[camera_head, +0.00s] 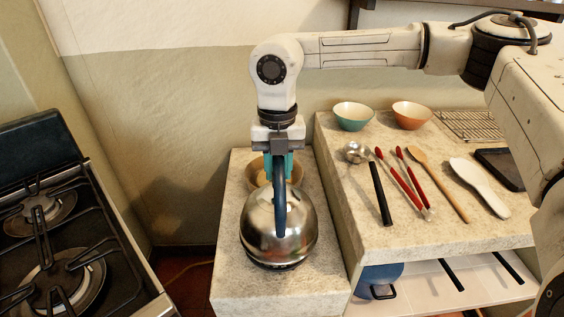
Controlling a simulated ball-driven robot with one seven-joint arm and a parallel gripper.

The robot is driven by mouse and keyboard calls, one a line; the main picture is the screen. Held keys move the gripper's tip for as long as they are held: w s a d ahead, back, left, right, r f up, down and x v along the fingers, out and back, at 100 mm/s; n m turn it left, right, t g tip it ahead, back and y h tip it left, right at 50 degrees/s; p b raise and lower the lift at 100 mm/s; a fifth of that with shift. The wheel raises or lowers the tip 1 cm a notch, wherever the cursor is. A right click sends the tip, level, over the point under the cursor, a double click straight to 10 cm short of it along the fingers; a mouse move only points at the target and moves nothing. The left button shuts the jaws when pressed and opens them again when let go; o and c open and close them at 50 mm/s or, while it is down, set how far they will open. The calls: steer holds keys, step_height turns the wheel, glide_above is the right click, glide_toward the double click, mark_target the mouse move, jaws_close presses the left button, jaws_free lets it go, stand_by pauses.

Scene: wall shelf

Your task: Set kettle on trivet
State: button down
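The kettle (262,240) is a round, shiny metal pot with a dark blue arched handle (280,205). It appears upright over the left stone counter, near its front. I cannot tell whether its base touches the counter. My gripper (278,168) points down from above, with teal fingers on both sides of the handle's top. Whether the fingers press on the handle is unclear. I cannot pick out a trivet for certain; a wire rack (468,124) lies at the back of the right counter, and a dark flat tray-like thing (498,168) lies in front of it.
A tan bowl (257,172) stands close behind the kettle. The right counter (385,240) holds a teal bowl (353,115), an orange bowl (411,114), a ladle (378,190), red-handled tongs (402,185) and spoons. A stove (75,235) stands left, across a gap.

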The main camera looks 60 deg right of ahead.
steer(key=shift+w+d+f, duration=0.15)
steer(key=shift+w+f, duration=0.2)
steer(key=shift+f, duration=1.75)
steer(key=c, duration=0.9)
jaws_free()
steer(key=shift+r, duration=0.15)
step_height(320, 180, up, 12)
